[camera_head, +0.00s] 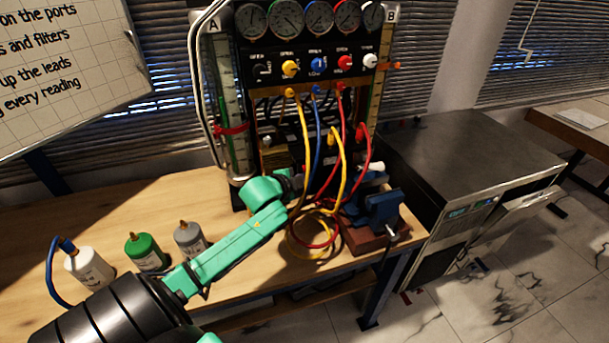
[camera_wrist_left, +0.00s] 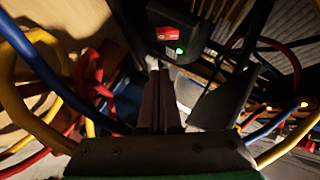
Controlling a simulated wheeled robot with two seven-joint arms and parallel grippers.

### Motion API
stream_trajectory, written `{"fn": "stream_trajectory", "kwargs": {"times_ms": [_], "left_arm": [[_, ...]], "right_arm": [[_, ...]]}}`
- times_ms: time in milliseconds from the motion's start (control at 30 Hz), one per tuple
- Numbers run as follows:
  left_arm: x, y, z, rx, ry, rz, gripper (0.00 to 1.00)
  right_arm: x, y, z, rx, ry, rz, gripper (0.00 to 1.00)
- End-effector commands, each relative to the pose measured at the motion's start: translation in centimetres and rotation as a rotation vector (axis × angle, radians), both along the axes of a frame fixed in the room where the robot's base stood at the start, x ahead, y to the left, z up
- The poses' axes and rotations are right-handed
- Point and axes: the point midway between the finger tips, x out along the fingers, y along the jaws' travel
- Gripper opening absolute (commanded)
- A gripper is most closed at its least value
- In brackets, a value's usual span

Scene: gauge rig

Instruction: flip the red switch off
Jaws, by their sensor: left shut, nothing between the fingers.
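The red switch (camera_wrist_left: 173,34) is a red rocker on a dark housing, at the top centre of the left wrist view. A small green light (camera_wrist_left: 179,51) glows just below it in that picture. My left gripper (camera_wrist_left: 160,73) is shut and empty, its fingers pointing toward the housing. The fingertips appear below the switch in the picture; I cannot tell whether they touch the housing. In the head view my left gripper (camera_head: 297,184) is at the rig's lower front, partly hidden by hoses. I cannot make out the switch in the head view. My right gripper is not in view.
Yellow, blue and red hoses (camera_head: 335,150) hang from the gauge panel (camera_head: 318,68) and loop around my left gripper. A blue vise (camera_head: 383,208) stands to the right on the wooden bench (camera_head: 130,205). White, green and grey bottles (camera_head: 146,251) stand at left.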

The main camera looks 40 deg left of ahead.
Motion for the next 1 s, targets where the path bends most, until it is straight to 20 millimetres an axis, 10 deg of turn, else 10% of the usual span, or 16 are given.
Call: {"fn": "stream_trajectory", "kwargs": {"times_ms": [300, 1000], "left_arm": [[3.2, 2.5, -2.7, 0.0, 0.0, 0.001, 0.0], [3.7, 3.3, -3.9, 0.082, -0.056, 0.003, 0.0]], "right_arm": [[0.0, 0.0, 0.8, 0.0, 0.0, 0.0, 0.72], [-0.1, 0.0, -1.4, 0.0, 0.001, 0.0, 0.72]]}}
